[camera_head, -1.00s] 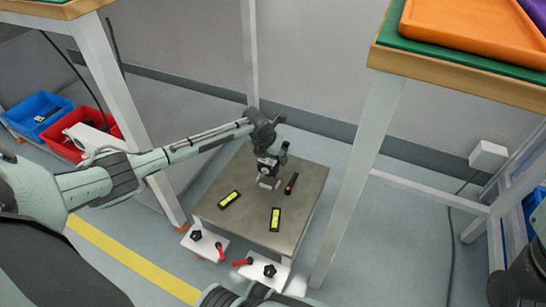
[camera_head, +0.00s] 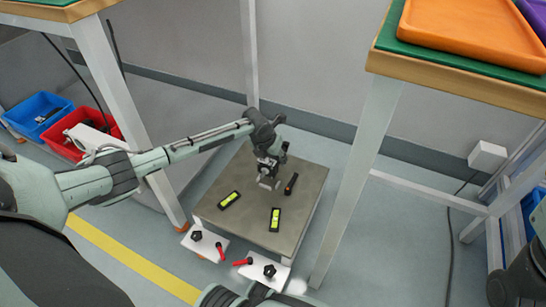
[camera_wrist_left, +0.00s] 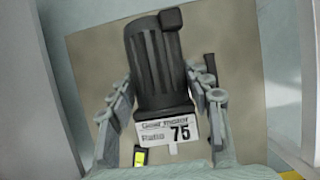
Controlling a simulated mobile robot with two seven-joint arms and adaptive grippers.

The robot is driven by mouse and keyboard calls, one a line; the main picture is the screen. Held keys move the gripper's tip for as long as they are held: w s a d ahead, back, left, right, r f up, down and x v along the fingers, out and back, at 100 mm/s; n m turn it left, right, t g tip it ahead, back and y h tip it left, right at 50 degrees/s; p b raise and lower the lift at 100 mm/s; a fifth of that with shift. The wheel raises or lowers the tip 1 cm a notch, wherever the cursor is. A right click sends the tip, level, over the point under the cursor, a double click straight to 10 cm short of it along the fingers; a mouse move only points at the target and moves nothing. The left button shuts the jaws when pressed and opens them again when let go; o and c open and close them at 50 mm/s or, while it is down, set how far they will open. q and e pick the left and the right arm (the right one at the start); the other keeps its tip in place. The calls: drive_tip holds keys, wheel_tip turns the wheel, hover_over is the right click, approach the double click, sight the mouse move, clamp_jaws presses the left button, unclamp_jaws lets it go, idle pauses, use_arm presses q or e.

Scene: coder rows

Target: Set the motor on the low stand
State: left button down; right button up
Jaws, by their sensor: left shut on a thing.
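The motor (camera_wrist_left: 158,65) has a dark ribbed body and a pale label reading "75" in the left wrist view. My left gripper (camera_wrist_left: 160,98) is shut on it, with one finger on each side. In the head view, my left gripper (camera_head: 268,178) is over the rear middle of the low stand (camera_head: 250,223), which has a flat grey-brown top. The motor is mostly hidden there by the gripper. I cannot tell whether it touches the stand's top. My right gripper is not in view.
Two levels with yellow-green windows (camera_head: 229,200) (camera_head: 275,219) and a dark stick-like item (camera_head: 291,184) lie on the stand near the gripper. White plates (camera_head: 262,275) with black knobs and red handles are at its front. Table legs (camera_head: 365,165) rise on both sides.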

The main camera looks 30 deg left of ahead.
use_arm(q)
drive_tip(key=shift+w, duration=0.1)
drive_tip(key=shift+f+b, duration=0.6)
drive_tip(key=shift+f, duration=0.25)
drive_tip(key=shift+f, duration=0.15)
drive_tip(key=shift+f+b, duration=0.95)
drive_tip(key=shift+f, duration=0.35)
drive_tip(key=shift+f, duration=0.35)
idle(0.4)
